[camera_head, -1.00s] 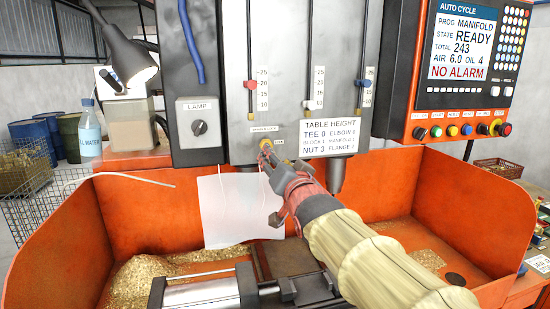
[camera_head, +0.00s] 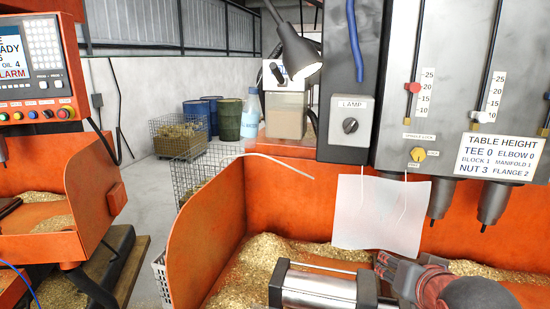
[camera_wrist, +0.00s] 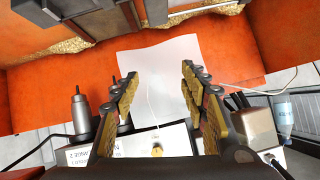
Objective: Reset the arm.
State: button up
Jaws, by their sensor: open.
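My gripper (camera_wrist: 158,95) is open and empty in the wrist view, its two fingers spread apart. A white sheet (camera_wrist: 165,65) and an orange tray wall show beyond the fingers. In the head view my gripper (camera_head: 384,262) is at the lower right, low in front of the orange drilling machine. It is just below the white sheet (camera_head: 375,215) and right of the grey vise cylinder (camera_head: 318,290). A yellow knob (camera_head: 418,154) sits on the machine front above it and also shows in the wrist view (camera_wrist: 156,149).
The orange chip tray (camera_head: 200,240) holds brass chips (camera_head: 250,270). A lamp (camera_head: 297,55) and a water bottle (camera_head: 251,112) stand at the back. A wire basket (camera_head: 200,175) and a second orange machine (camera_head: 40,235) stand to the left, with floor between.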

jog(key=s+a+f+n+g+y, duration=0.1)
jog(key=s+a+f+n+g, duration=0.1)
jog(key=s+f, duration=0.4)
jog(key=s+a+f+n+g+y, duration=0.1)
jog(key=s+a+f, duration=0.4)
jog(key=s, duration=0.5)
jog(key=f+n+g, duration=0.1)
jog(key=g, duration=0.1)
jog(key=shift+f+n+g, duration=0.15)
jog(key=shift+n+g, duration=0.15)
jog(key=shift+n, duration=0.1)
